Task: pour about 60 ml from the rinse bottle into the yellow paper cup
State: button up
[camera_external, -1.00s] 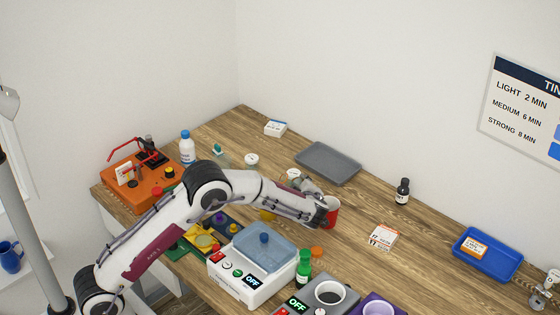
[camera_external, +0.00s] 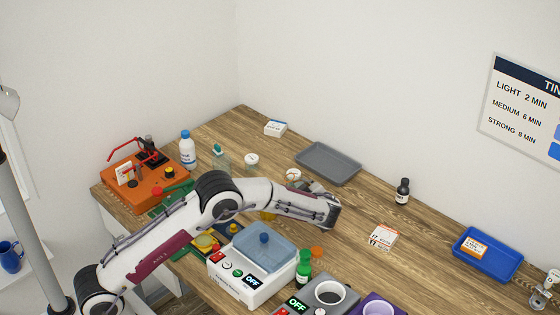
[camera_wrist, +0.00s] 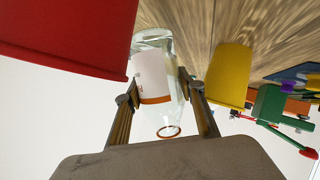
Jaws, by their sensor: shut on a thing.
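In the wrist view, my gripper (camera_wrist: 158,86) is shut on a clear, uncapped bottle, the rinse bottle as far as I can tell (camera_wrist: 158,111). It has a white label with an orange band and an orange ring at its mouth. This view is upside down, so the bottle stands about upright, mouth towards the picture's bottom. Its liquid level cannot be told. The yellow paper cup (camera_wrist: 229,75) stands upright, right of the bottle and apart from it. In the external view my arm hides the bottle; a yellow bit (camera_external: 267,216) behind the arm may be the cup.
A red cup (camera_wrist: 70,35) is close on the bottle's left in the wrist view. A grey tray (camera_external: 328,163) lies behind my arm.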

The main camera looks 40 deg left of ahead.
jog(key=shift+w+d+r+m+g+y, duration=0.15)
jog(key=shift+m+g+y, duration=0.1)
jog(key=shift+m+g, duration=0.2)
jog(key=shift+w+f+m+g+y, duration=0.1)
jog(key=shift+m+g+y, duration=0.2)
jog(key=shift+m, duration=0.25)
jog(key=shift+w+r+m+g+y, duration=0.1)
jog(key=shift+r+m+g+y, duration=0.25)
jog(key=shift+r+m, duration=0.2)
jog(key=shift+r, duration=0.15)
dwell(0.6)
